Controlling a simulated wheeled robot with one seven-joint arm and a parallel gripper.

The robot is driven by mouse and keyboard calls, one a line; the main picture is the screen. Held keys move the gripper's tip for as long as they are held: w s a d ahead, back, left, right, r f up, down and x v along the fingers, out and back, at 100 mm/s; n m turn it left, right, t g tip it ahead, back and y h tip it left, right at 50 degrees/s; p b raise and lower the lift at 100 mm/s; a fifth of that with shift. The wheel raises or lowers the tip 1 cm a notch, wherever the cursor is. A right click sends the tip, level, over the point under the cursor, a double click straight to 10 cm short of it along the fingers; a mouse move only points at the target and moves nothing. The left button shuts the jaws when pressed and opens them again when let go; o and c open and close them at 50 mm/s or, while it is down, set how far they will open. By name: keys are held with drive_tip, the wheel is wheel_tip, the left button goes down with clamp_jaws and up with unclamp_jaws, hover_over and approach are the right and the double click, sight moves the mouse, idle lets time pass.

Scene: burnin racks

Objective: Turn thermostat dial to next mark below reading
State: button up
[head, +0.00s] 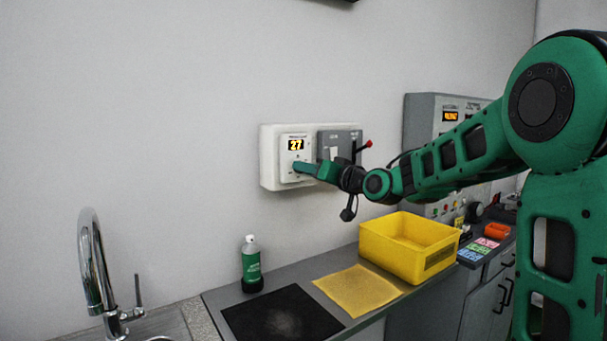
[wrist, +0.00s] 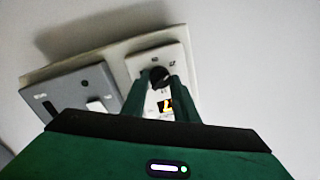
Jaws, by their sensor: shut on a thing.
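The white thermostat (head: 286,140) is on the wall panel, and its lit display (head: 296,145) reads 27. In the wrist view the thermostat (wrist: 143,66) shows its black dial (wrist: 158,74) between my two fingers. My gripper (head: 297,167) reaches the thermostat's lower face from the right. In the wrist view my gripper (wrist: 158,82) is shut on the dial. The display (wrist: 166,104) is partly visible between the fingers there. The dial is hidden by my fingers in the head view, and I cannot read its pointer or marks clearly.
A grey switch box (head: 343,137) with a red-tipped lever (head: 368,144) sits right beside the thermostat. Below on the counter are a green bottle (head: 251,265), a black mat (head: 282,315), a yellow cloth (head: 357,290) and a yellow bin (head: 390,257). The wall to the left is clear.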

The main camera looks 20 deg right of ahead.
drive_tip(key=n+h, duration=0.1)
drive_tip(key=n, duration=0.9)
drive_tip(key=shift+a+n, duration=0.15)
drive_tip(key=shift+n, duration=0.15)
idle(0.5)
drive_tip(key=o, duration=1.1)
drive_tip(key=shift+c, duration=0.2)
drive_tip(key=shift+s+r, duration=0.1)
drive_tip(key=shift+s, duration=0.05)
drive_tip(key=v, duration=1)
drive_tip(key=shift+s+d, duration=0.25)
